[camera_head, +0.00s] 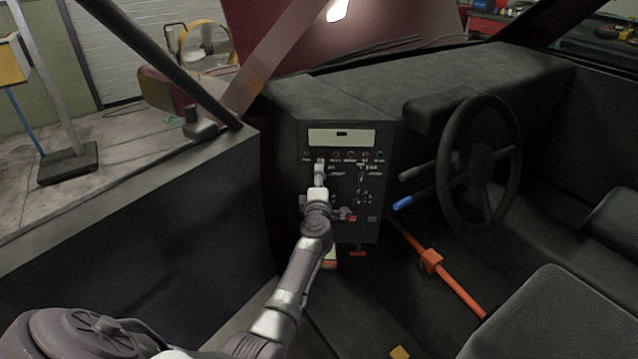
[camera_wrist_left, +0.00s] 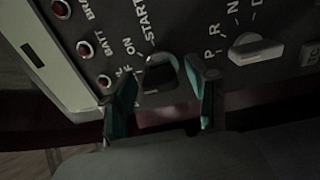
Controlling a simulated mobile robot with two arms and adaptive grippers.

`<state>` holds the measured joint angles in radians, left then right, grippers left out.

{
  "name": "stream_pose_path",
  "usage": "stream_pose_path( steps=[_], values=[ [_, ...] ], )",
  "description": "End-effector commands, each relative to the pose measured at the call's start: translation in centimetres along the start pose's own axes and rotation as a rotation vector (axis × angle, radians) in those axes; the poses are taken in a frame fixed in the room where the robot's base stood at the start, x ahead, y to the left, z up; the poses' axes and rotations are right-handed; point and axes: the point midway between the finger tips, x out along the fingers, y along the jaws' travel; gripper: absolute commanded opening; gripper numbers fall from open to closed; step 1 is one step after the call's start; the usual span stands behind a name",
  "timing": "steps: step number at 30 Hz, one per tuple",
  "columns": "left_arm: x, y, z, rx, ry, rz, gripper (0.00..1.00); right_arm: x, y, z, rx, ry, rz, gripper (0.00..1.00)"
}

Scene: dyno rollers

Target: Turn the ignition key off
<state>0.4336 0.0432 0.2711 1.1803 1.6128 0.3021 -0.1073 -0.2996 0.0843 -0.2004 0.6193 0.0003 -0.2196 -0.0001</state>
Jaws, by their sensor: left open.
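The ignition key (camera_wrist_left: 160,74) is a dark, blocky knob on the dashboard panel in the left wrist view. The labels ON and START and a partly hidden label ending in F stand around it. I cannot tell which label it points to. My left gripper (camera_wrist_left: 161,92) is open, with one teal-edged finger on each side of the key; contact is not clear. In the head view my left gripper (camera_head: 319,172) is at the upper left of the control panel (camera_head: 342,196) and hides the key. My right gripper is not in view.
A grey selector knob (camera_wrist_left: 254,49) marked P, R, N, D sits right of the key. Red indicator lights (camera_wrist_left: 83,47) are at its left. In the head view, a steering wheel (camera_head: 481,165), a blue-tipped lever (camera_head: 402,204) and an orange bar (camera_head: 455,278) lie right of the panel.

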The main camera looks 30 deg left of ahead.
Motion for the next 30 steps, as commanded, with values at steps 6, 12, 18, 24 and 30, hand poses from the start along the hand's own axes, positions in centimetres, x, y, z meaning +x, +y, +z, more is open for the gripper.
stream_pose_path(
  steps=[6, 12, 18, 24, 30],
  values=[
    [-2.3, -0.2, 0.1, -0.004, -0.002, -0.003, 0.58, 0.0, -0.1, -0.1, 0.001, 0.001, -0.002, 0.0],
    [-6.7, -0.2, 0.0, -0.002, 0.0, -0.002, 0.58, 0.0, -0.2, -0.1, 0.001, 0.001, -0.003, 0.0],
    [-10.2, -0.1, 0.0, 0.0, -0.001, 0.0, 0.58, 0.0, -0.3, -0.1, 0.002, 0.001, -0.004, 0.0],
    [-11.8, 0.0, 0.0, 0.0, 0.0, 0.001, 0.58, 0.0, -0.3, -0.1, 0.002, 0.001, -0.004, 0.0],
    [-12.0, 0.1, 0.0, -0.001, 0.0, 0.001, 0.58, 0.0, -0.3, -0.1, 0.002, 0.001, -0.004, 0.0]
  ],
)
